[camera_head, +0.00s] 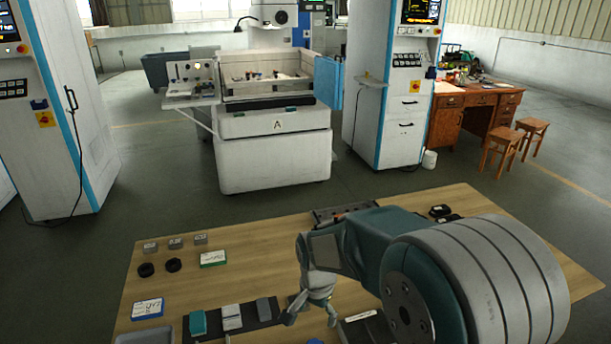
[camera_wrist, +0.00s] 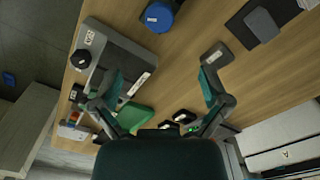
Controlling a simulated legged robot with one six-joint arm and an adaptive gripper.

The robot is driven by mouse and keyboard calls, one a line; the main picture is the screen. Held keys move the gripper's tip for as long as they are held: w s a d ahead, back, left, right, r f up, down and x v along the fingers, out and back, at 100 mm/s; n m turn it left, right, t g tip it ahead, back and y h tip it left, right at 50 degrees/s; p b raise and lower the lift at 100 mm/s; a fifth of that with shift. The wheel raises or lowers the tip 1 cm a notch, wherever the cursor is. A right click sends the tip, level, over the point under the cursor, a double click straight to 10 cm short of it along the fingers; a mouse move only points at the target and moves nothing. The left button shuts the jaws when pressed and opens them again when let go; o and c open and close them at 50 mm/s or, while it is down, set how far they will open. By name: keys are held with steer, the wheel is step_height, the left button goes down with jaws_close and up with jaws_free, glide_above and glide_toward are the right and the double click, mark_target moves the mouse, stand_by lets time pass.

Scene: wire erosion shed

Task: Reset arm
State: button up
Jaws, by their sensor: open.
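My gripper (camera_head: 311,314) hangs over the front middle of the wooden table (camera_head: 255,237), pointing down, with my arm reaching in from the right. In the wrist view my gripper (camera_wrist: 161,82) has its two fingers spread wide apart. Nothing is held between them; bare wood shows in the gap. My arm hides part of the table's right side in the head view.
Small grey blocks (camera_head: 175,243), black round pieces (camera_head: 174,265) and labelled pads (camera_head: 213,258) lie at the table's left. The wrist view shows a grey plate with a black knob (camera_wrist: 81,59) and a blue round piece (camera_wrist: 160,15). A white machine (camera_head: 272,155) stands beyond.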

steer(key=s+d+r+n+t, duration=0.1)
steer(key=s+d+r+n, duration=0.1)
steer(key=s+d+r, duration=0.3)
steer(key=s+d+r+n+t, duration=0.1)
steer(key=s+d+r+t, duration=0.15)
steer(key=r, duration=0.45)
steer(key=s+d+r+n+t, duration=0.1)
steer(key=s+d+r+n, duration=0.1)
steer(key=s, duration=0.4)
steer(key=s+d+r+n+t, duration=0.1)
steer(key=s+d+r+n, duration=0.1)
steer(key=s, duration=0.3)
steer(key=shift+s+d+r, duration=0.35)
steer(key=shift+d+r, duration=0.1)
steer(key=shift+d, duration=0.1)
